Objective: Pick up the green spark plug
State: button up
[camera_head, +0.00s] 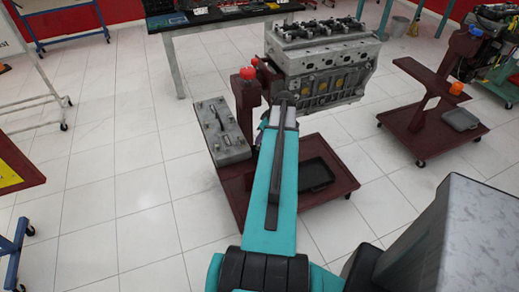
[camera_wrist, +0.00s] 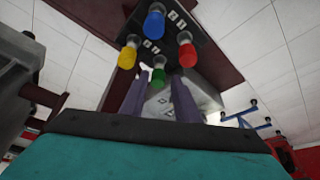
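The green spark plug (camera_wrist: 158,77) shows in the wrist view, below the blue, yellow and red plugs. My gripper (camera_wrist: 158,86) is open, with its two purple fingers apart on either side of the green plug. I see gaps between the plug and both fingers; how deep it sits between them I cannot tell. The blue plug (camera_wrist: 154,24), yellow plug (camera_wrist: 128,54) and red plug (camera_wrist: 187,54) stand close around it, in front of a dark holder (camera_wrist: 207,55) with small white labels. In the head view my arm hides the plugs and most of the gripper.
A grey engine block (camera_head: 320,65) stands on a dark red wheeled stand (camera_head: 335,165), right beside my gripper. A grey plate (camera_head: 222,135) lies left of my arm. Another red stand (camera_head: 425,125) is at the right.

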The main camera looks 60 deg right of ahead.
aim_at(258, 150)
jog(key=shift+f, duration=0.15)
jog(key=shift+p+x, duration=1.05)
jog(key=shift+x, duration=0.2)
jog(key=shift+p+x, duration=0.3)
jog(key=shift+x, duration=0.9)
jog(key=shift+s+d, duration=0.1)
grip_shut()
